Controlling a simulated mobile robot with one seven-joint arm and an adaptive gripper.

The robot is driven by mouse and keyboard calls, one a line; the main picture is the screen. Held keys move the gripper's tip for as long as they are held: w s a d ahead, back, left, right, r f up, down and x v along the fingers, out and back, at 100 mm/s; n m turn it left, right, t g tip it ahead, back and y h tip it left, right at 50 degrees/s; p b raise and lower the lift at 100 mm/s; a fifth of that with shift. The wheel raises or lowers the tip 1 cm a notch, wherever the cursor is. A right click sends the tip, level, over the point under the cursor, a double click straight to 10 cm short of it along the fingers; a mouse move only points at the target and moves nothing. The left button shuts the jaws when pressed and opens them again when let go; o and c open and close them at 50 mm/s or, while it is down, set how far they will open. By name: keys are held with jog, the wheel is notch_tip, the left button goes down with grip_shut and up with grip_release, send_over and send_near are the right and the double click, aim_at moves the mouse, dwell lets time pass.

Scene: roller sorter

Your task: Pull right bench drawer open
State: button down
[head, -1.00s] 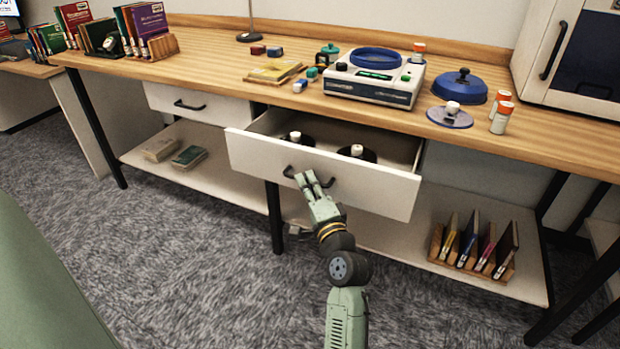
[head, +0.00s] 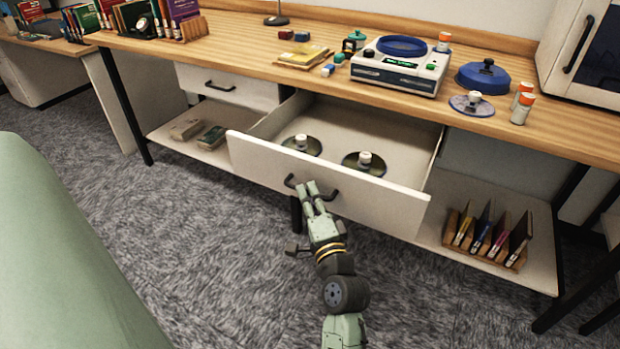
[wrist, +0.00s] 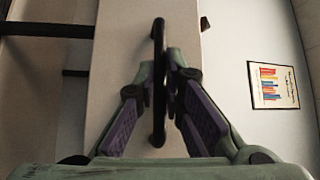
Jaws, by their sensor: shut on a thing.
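The right bench drawer (head: 385,204) is white and stands well out from under the wooden bench. Two round dark discs with white knobs, a left one (head: 302,146) and a right one (head: 364,163), lie inside it. My gripper (head: 310,190) is at the drawer's black bar handle (head: 330,194) in the head view. In the wrist view, my gripper's fingers (wrist: 160,85) are shut around the black handle (wrist: 159,45), which runs upright there in front of the pale drawer front (wrist: 122,50). The fingers partly hide the handle.
The left drawer (head: 228,86) is shut. The bench top (head: 245,45) carries a white device (head: 400,72), a blue lid (head: 483,75) and small bottles. The lower shelf holds a rack of thin coloured books (head: 490,237). Carpet (head: 190,245) is clear in front.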

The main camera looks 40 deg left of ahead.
jog(key=c, duration=1.7)
grip_release()
